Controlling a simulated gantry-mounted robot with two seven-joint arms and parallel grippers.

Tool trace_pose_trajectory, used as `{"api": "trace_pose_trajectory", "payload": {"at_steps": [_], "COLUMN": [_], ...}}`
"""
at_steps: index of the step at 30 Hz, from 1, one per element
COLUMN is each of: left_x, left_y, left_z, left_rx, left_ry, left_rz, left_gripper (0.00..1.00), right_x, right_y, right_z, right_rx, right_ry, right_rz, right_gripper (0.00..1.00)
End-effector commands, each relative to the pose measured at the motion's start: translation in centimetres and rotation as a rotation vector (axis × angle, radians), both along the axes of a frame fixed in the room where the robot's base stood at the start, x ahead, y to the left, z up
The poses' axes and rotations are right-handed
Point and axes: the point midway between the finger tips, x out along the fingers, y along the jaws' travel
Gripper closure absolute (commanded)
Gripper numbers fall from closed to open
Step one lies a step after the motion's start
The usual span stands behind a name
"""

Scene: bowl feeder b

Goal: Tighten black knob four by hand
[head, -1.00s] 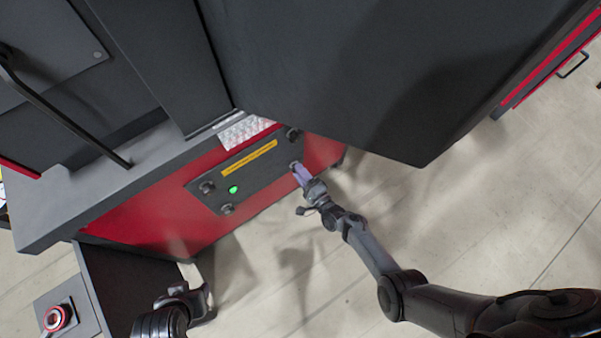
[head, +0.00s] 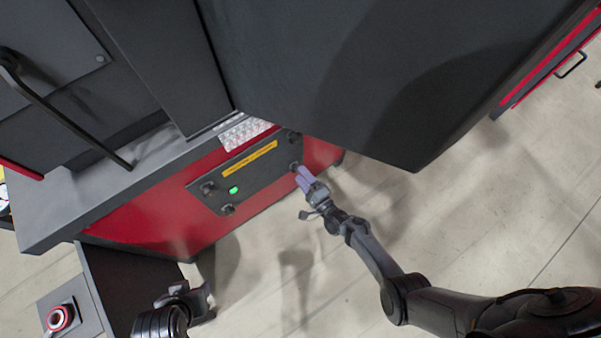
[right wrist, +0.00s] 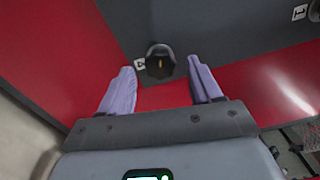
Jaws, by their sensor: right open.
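A dark panel (head: 262,172) on the red machine front carries several black knobs. One knob (head: 295,165) at the panel's right end is in front of my right gripper (head: 301,174). In the right wrist view this knob (right wrist: 160,60) has an orange mark and a small white label beside it, too small to read surely. My right gripper (right wrist: 160,76) is open, its two purple fingers apart, with the knob between and just beyond the tips. No contact shows. My left gripper (head: 204,298) is low at the left, away from the panel; its jaws are unclear.
Other knobs are at the upper right (head: 293,136), left (head: 207,187) and bottom (head: 228,209) of the panel, near a lit green button (head: 233,190). A large dark housing (head: 340,75) overhangs above. A red button box (head: 60,317) stands lower left. The floor (head: 450,220) is clear.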

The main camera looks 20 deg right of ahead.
Motion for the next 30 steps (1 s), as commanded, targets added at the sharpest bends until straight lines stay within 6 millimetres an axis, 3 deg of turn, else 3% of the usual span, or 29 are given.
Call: {"api": "trace_pose_trajectory", "payload": {"at_steps": [9, 15, 30], "left_x": [0.0, 0.0, 0.0], "left_y": [0.1, 0.3, 0.2], "left_z": [2.5, 3.1, 3.3], "left_rx": [0.007, 0.012, 0.008], "left_ry": [0.0, 0.0, 0.0], "left_rz": [-0.004, -0.009, -0.006], "left_gripper": [0.57, 0.57, 0.57], "right_x": [-5.5, -7.8, -8.9], "right_y": [-1.3, -1.8, -2.0], "right_z": [0.3, 0.2, 0.0], "right_rx": [-0.001, 0.0, 0.0], "right_ry": [0.002, 0.001, 0.0], "right_rz": [-0.001, -0.001, 0.0], "right_gripper": [0.36, 0.36, 0.36]}}
